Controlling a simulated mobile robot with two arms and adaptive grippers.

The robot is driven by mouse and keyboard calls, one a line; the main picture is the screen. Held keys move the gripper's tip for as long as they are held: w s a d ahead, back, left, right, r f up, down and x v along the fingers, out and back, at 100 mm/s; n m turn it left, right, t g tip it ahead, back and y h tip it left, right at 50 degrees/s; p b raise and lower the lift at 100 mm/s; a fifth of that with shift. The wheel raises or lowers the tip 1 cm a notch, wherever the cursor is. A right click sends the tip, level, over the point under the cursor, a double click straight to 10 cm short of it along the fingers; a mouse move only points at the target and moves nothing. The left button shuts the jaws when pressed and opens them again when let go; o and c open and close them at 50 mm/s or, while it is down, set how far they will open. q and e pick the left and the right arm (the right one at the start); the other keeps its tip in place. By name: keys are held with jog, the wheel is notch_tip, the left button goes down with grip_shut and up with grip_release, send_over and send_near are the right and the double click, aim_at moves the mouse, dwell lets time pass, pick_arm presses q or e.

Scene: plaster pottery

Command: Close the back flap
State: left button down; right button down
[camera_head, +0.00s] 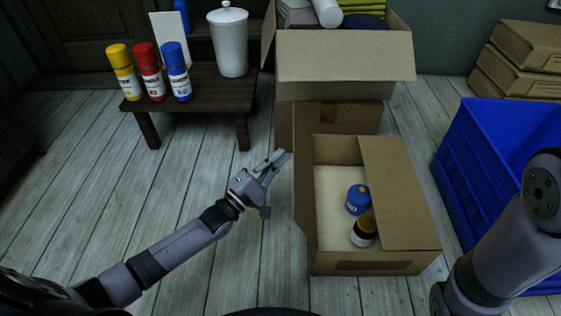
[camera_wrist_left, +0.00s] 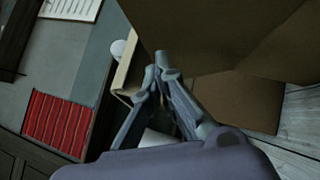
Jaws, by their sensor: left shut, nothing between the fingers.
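The open cardboard box (camera_head: 413,228) stands on the floor right of centre in the head view. Its back flap (camera_head: 352,118) is open, reaching away behind the box. The left flap (camera_head: 303,185) stands up, and the right flap (camera_head: 400,190) slants over part of the opening. A blue-capped jar (camera_head: 358,200) and a dark bottle (camera_head: 363,232) are inside. My left gripper (camera_head: 278,158) is shut and empty, just left of the box near its back-left corner. In the left wrist view its fingers (camera_wrist_left: 163,72) are beside brown cardboard (camera_wrist_left: 215,35). My right gripper is out of view.
Behind is another open carton (camera_head: 335,92) with folded cloths. A dark low table (camera_head: 200,95) with spray cans and a white canister stands at back left. A blue crate (camera_head: 480,165) is to the right. The floor at left is clear.

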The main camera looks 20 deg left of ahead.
pick_arm(q)
jog(key=shift+w+d+r, duration=0.15)
jog(key=shift+d+r, duration=0.05)
jog(key=shift+d, duration=0.25)
